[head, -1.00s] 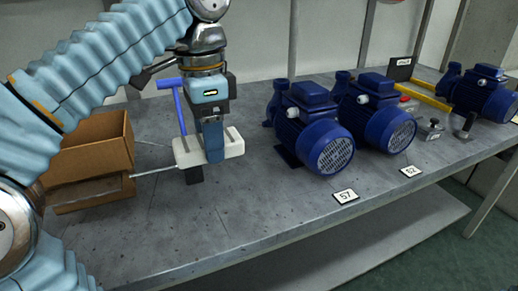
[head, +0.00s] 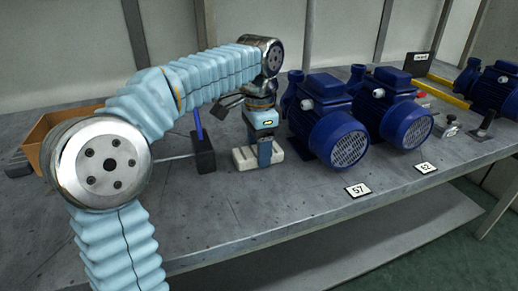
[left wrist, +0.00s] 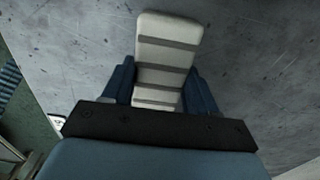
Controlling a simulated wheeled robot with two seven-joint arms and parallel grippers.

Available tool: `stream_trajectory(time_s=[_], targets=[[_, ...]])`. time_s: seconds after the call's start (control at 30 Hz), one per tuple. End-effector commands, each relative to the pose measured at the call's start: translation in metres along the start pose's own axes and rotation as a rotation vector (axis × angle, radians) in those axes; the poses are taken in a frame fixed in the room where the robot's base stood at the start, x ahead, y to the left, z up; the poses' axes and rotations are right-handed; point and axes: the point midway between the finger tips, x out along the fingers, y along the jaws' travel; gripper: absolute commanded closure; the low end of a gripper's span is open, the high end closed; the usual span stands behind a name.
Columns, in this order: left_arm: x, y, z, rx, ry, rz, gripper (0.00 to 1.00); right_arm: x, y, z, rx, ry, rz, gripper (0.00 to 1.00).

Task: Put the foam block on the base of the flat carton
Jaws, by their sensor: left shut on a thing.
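My left gripper (head: 264,158) is shut on the foam block (head: 243,158), a pale block with grey grooves. In the left wrist view the block (left wrist: 166,52) sits between the two blue fingers. In the head view it is low over the bench, beside the black holder; I cannot tell if it touches the bench. A brown cardboard carton (head: 38,134) stands at the far left, mostly hidden behind my left arm. Its base cannot be seen, and no other carton shows. My right gripper is not in view.
A black holder (head: 206,158) with a blue rod (head: 198,122) stands left of the block. Blue pumps (head: 335,130) stand close on its right, with number cards 57 (head: 358,190) and 52 (head: 425,168) in front. The bench (head: 260,205) is clear in front.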

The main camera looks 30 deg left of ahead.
Motion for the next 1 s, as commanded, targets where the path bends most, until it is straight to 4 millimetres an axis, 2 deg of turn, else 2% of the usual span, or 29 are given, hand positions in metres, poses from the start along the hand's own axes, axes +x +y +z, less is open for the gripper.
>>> stream_trajectory(time_s=[0.33,0.37,0.5,0.8,0.93,1.0], targets=[[0.004,0.000,0.000,0.000,0.000,0.000,0.86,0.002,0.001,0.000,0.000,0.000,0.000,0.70],[0.004,0.000,0.000,0.000,0.000,0.000,0.39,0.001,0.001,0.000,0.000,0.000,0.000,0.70],[0.003,0.000,0.000,0.000,0.000,0.000,0.18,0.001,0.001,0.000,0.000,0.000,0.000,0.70],[0.001,0.000,0.000,0.000,0.000,0.000,0.17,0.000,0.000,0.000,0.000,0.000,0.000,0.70],[-0.012,0.000,-0.001,0.000,0.002,-0.002,0.17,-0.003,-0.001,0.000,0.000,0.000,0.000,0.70],[-0.026,0.000,-0.001,0.000,0.003,-0.002,0.17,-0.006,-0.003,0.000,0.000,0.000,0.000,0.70]])
